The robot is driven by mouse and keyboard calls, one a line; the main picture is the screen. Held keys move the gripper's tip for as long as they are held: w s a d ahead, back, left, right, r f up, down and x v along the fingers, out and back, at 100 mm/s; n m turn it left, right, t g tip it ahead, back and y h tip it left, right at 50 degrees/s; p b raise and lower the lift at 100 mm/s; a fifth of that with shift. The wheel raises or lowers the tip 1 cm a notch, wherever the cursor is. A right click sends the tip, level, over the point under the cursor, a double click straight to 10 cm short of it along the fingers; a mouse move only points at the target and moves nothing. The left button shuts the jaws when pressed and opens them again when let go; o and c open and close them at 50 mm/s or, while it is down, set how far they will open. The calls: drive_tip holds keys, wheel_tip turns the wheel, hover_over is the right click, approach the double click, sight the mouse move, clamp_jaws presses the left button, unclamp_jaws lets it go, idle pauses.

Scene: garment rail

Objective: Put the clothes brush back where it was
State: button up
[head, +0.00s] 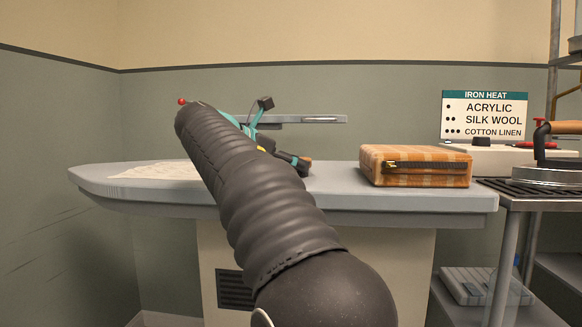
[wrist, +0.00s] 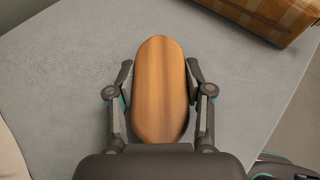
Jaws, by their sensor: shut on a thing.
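The clothes brush (wrist: 160,88) shows in the wrist view as a long oval of brown wood, seen from its back. My gripper (wrist: 159,82) is shut on it, one finger against each long side. In the head view my gripper (head: 297,164) is low over the grey ironing table (head: 330,196), left of the plaid case. Only a small brown bit of the brush (head: 308,161) shows there. My arm hides much of the table's middle. The bristles are hidden, and I cannot tell whether the brush touches the table.
An orange plaid case (head: 416,166) lies on the table's right part. A pale sheet (head: 155,171) lies at the left. A narrow grey board (head: 318,119) is behind my arm. An iron (head: 550,165) stands on a rack at the right, near the iron heat sign (head: 484,116).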

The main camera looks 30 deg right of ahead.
drive_tip(key=shift+f, duration=0.1)
drive_tip(key=o, duration=1.3)
drive_tip(key=shift+a+r, duration=0.25)
drive_tip(key=shift+r, duration=0.05)
drive_tip(key=p+v, duration=0.3)
drive_tip(key=v, duration=0.8)
drive_tip(key=shift+s+a+r+p, duration=0.1)
drive_tip(key=shift+a+p, duration=0.1)
drive_tip(key=shift+p, duration=0.2)
